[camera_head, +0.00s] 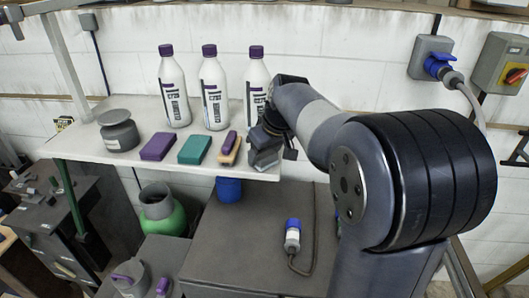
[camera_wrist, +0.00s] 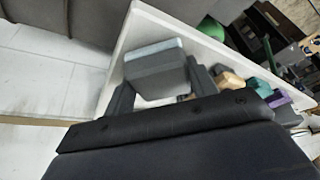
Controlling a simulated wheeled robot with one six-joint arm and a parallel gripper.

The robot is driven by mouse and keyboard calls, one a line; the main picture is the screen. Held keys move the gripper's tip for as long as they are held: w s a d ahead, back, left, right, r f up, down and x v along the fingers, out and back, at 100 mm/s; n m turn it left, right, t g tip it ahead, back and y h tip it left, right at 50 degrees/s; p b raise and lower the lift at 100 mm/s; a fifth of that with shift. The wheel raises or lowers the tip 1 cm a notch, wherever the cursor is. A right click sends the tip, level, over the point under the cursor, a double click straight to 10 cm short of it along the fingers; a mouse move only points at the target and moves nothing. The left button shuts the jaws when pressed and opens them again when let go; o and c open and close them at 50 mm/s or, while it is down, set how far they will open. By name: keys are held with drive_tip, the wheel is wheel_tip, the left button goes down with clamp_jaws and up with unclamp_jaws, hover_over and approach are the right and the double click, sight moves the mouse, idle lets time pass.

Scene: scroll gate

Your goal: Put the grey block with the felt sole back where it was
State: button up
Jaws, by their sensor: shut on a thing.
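My gripper (camera_head: 266,143) is at the right end of the white shelf (camera_head: 90,150). It is shut on the grey block (camera_wrist: 158,72), which sits between the two fingers in the wrist view. A paler blue-grey layer shows along the block's far edge; I cannot tell if it is felt. In the head view the grey block (camera_head: 264,159) shows below the gripper, close to the shelf's front edge. I cannot tell whether it touches the shelf. The gripper also shows in the wrist view (camera_wrist: 160,88).
Left of my gripper on the shelf are a wooden block with a purple top (camera_head: 229,147), a teal block (camera_head: 195,149), a purple block (camera_head: 158,146) and a grey round pot (camera_head: 119,131). Three white bottles (camera_head: 212,90) stand behind. A dark grey surface (camera_head: 245,235) lies below.

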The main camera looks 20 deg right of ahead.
drive_tip(key=o, duration=1)
drive_tip(key=shift+s+r, duration=0.1)
drive_tip(key=shift+r, duration=0.4)
drive_tip(key=b+v, duration=0.1)
drive_tip(key=v, duration=1)
drive_tip(key=shift+s+r, duration=0.1)
